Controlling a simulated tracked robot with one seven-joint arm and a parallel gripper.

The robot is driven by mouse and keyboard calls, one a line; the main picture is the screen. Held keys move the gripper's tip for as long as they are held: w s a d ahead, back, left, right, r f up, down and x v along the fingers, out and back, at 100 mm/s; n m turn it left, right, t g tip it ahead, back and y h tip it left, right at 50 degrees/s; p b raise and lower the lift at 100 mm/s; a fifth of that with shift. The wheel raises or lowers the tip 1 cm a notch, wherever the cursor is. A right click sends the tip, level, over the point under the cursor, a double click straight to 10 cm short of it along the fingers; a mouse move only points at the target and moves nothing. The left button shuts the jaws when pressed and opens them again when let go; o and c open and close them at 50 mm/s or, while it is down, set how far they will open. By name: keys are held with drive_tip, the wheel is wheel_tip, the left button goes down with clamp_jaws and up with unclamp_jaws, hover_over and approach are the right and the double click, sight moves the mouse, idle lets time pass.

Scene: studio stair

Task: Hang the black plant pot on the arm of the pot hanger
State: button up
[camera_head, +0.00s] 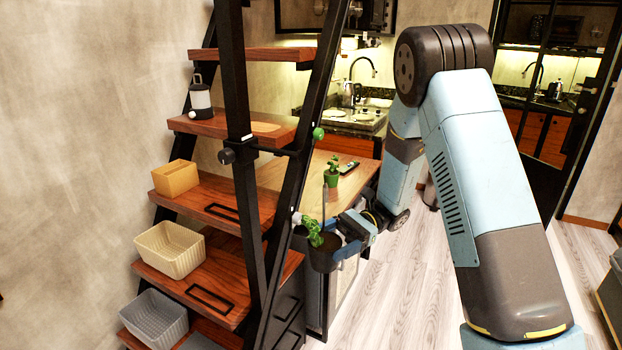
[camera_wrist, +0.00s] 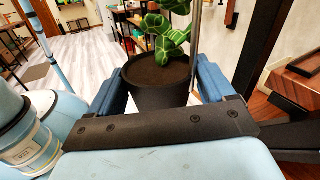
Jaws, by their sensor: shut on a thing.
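The black plant pot (camera_head: 322,256) holds soil and a leafy green plant. My gripper (camera_head: 337,248) is shut on it beside the stair's near post. In the wrist view the pot (camera_wrist: 160,97) sits upright between the two blue fingers of my gripper (camera_wrist: 160,92). A thin grey rod (camera_wrist: 196,40) rises at the pot's right side, and it also shows above the pot in the head view (camera_head: 324,203). A dark bar (camera_head: 270,151) with a black knob and a green knob crosses the stair posts; it looks like the pot hanger. I cannot make out its arm clearly.
The wooden stair (camera_head: 215,201) carries a lantern (camera_head: 201,99), a yellow box (camera_head: 175,178), a cream basket (camera_head: 169,249) and a grey basket (camera_head: 154,317). A small green potted plant (camera_head: 331,174) stands on the wooden counter behind. Floor right of the pot is clear.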

drive_tip(key=w+a+r+m+t+y, duration=0.4)
drive_tip(key=w+a+r+m+t, duration=0.25)
drive_tip(key=w+r+t, duration=0.35)
drive_tip(key=s+a+f+g, duration=0.1)
drive_tip(key=s+a+f, duration=0.1)
drive_tip(key=s, duration=0.6)
drive_tip(key=shift+a+f, duration=0.2)
drive_tip(key=shift+a, duration=0.65)
idle(0.3)
drive_tip(key=o, duration=1.1)
